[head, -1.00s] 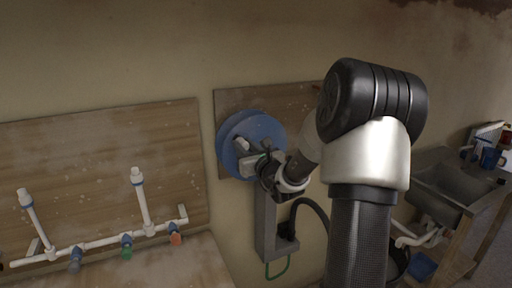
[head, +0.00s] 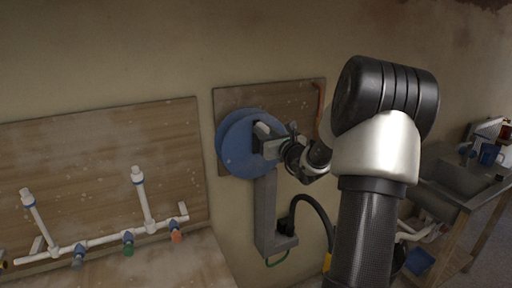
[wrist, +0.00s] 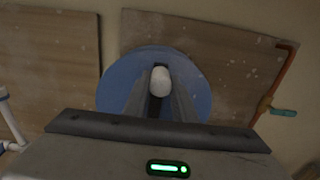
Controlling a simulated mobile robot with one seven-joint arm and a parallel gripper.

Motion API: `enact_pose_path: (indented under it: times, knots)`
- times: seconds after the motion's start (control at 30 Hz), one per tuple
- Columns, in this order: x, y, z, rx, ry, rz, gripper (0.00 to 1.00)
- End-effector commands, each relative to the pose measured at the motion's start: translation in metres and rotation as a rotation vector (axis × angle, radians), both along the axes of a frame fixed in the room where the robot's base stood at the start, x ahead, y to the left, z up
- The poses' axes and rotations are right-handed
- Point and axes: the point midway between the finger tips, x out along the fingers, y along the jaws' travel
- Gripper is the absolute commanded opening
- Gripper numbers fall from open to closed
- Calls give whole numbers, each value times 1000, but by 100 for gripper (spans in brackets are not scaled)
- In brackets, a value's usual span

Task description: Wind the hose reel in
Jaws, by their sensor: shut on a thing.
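The hose reel (head: 238,150) is a blue disc on a grey bracket (head: 264,215), in front of a wooden board on the wall. In the wrist view the reel's blue disc (wrist: 116,82) stands behind my fingers. My gripper (head: 262,140) is at the right part of the disc in the head view. In the wrist view my gripper (wrist: 159,98) is shut on a whitish rounded crank handle (wrist: 160,80) between its fingers. A short green hose (head: 278,259) hangs below the bracket.
A white pipe manifold with coloured valves (head: 128,240) is on a board at the left. A metal sink (head: 456,176) stands at the right. A copper pipe (wrist: 278,84) with a green handle (wrist: 284,112) runs right of the reel.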

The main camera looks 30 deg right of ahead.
Motion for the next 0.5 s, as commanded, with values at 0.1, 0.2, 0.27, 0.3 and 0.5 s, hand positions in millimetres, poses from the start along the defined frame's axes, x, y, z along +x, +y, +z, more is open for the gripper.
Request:
enact_pose_path:
  times: [0.1,0.2,0.27,0.3,0.5]
  knots:
    - [-3,-7,-7,6,16,-6,2]
    - [-3,-7,-7,6,16,-5,2]
    - [-2,-7,-7,6,16,-5,2]
    - [-2,-7,-6,6,16,-4,2]
    - [-3,-20,-11,4,15,-5,1]
